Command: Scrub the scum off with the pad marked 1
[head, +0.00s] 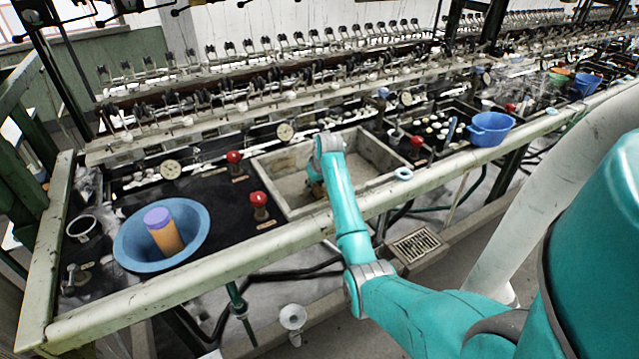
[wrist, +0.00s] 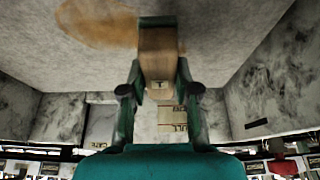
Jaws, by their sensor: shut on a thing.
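My gripper (wrist: 158,98) is shut on a brown block-shaped pad (wrist: 159,55) with a dark green edge at its far end. A small pale label with a dark mark shows on the pad's near end, too small to read surely. The scum (wrist: 97,22) is a tan-brown patch on the basin's grey surface, left of the pad in the wrist view. The pad's far end is close to that surface; I cannot tell whether it touches. In the head view my arm reaches into the square grey basin (head: 382,156), and my gripper is mostly hidden behind my wrist.
A blue bowl (head: 128,246) with an orange, purple-topped cylinder (head: 163,231) stands at left. Red knobs (head: 258,199) sit beside the basin. A pale rail (head: 250,252) runs along the front. Basin walls (wrist: 265,70) rise around my gripper.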

